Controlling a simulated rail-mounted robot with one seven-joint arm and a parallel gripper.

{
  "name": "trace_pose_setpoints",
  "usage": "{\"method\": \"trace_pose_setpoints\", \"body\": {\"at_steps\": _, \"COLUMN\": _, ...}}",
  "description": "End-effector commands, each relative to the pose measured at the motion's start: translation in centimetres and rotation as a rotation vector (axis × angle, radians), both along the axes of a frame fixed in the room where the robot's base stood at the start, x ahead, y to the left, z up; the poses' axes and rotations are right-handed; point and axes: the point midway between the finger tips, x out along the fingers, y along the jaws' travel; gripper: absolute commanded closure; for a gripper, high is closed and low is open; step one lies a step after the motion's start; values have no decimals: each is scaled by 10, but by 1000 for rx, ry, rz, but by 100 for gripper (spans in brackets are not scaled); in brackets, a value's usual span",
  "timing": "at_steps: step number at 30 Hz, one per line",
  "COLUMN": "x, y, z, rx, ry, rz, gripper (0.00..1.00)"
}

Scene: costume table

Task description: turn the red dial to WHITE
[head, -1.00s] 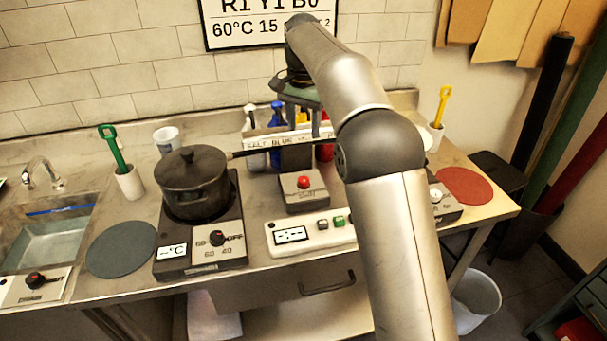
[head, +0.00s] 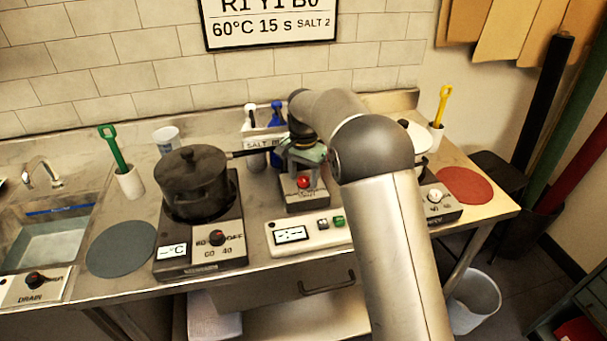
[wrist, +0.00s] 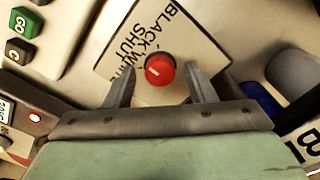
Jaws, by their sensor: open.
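The red dial (head: 303,182) sits on a small grey box (head: 307,200) in the middle of the counter. In the wrist view the red dial (wrist: 160,70) shows a short white mark on its left side, on a plate (wrist: 172,38) lettered BLACK, WHITE and SHUT. WHITE is partly hidden by the dial; I cannot tell surely which word the mark faces. My gripper (wrist: 162,86) is open and empty, its fingers apart on either side of the dial, with no clear contact. In the head view my gripper (head: 304,166) is just behind and above the dial.
A black pot (head: 192,180) stands on a hot plate at left, its handle reaching toward my arm. A white panel with buttons (head: 310,233) lies in front of the dial box. A bottle caddy (head: 256,142) stands behind. Bare counter lies between hot plate and dial box.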

Motion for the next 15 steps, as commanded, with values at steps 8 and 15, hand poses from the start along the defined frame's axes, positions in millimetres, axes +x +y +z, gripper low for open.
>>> {"method": "trace_pose_setpoints", "body": {"at_steps": 8, "x": 0, "y": 0, "z": 0, "rx": 0, "ry": 0, "rz": 0, "gripper": 67}}
{"method": "trace_pose_setpoints", "body": {"at_steps": 15, "x": 0, "y": 0, "z": 0, "rx": 0, "ry": 0, "rz": 1, "gripper": 94}}
